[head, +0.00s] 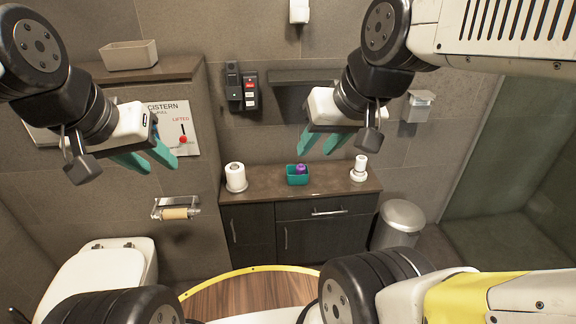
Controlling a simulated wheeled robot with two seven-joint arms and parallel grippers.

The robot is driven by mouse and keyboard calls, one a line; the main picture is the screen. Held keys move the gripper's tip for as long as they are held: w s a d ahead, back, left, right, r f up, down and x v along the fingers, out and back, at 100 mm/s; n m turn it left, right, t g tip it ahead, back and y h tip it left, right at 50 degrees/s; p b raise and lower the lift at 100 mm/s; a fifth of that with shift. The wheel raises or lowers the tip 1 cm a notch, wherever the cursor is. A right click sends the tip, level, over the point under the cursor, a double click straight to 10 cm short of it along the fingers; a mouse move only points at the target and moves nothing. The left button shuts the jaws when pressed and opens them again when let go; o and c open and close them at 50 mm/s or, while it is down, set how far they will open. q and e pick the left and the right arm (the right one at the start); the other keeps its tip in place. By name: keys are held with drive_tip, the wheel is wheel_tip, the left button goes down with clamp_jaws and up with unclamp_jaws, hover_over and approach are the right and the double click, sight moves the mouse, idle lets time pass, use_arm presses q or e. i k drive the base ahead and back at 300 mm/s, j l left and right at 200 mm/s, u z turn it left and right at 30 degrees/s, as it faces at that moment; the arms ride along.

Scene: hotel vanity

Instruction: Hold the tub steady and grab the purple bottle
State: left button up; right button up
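A small teal tub (297,180) sits on the dark counter (265,187) above the cabinets. The purple bottle (300,168) is inside the tub, with its top showing above the rim and its lower part hidden. My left gripper (157,165) is raised at the left, in front of the cistern sign, with its teal fingers apart and nothing between them. My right gripper (319,143) is raised above and in front of the counter, to the right of the tub in its body, with teal fingers apart and empty. Neither gripper touches the tub or bottle.
A white paper roll (236,177) stands left of the tub, and a stacked white object (359,168) stands right of it. A toilet (103,273) is at the lower left. A metal bin (399,224) stands right of the cabinet. The counter beside the tub is clear.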

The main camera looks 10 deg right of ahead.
sight(301, 169)
drive_tip(key=i+j+z, duration=0.1)
drive_tip(key=i+z, duration=0.25)
drive_tip(key=i+j+z, duration=0.35)
drive_tip(key=i+l, duration=0.1)
